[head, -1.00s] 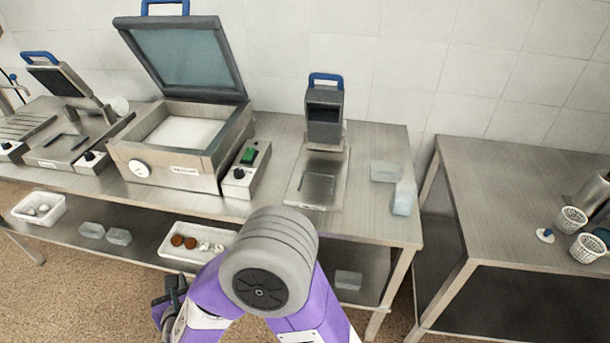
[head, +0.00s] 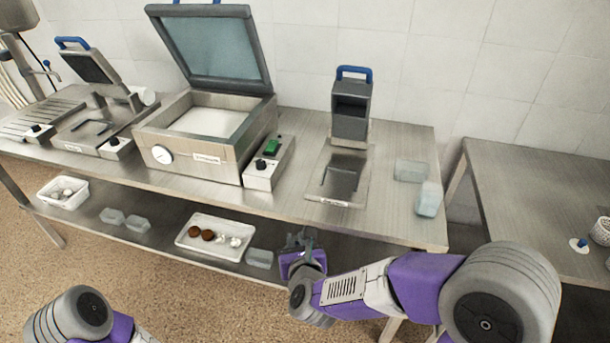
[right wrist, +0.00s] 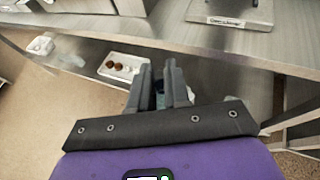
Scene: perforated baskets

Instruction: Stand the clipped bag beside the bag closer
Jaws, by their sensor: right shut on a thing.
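The bag closer appears to be the upright dark grey unit with a blue handle (head: 350,108), on a flat steel base on the counter. My right gripper (head: 300,243) is low at the counter's front edge, below and left of that unit. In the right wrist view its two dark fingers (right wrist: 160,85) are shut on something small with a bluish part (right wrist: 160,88). I take this to be the clipped bag, mostly hidden by the fingers. My left gripper is not in view; only part of that arm shows at bottom left.
Two clear tubs (head: 410,170) stand at the counter's right end. A lidded chamber machine (head: 200,140) with its lid up stands left of the closer. The shelf below holds a white tray (head: 192,250) and clear tubs. Bare counter lies between closer and tubs.

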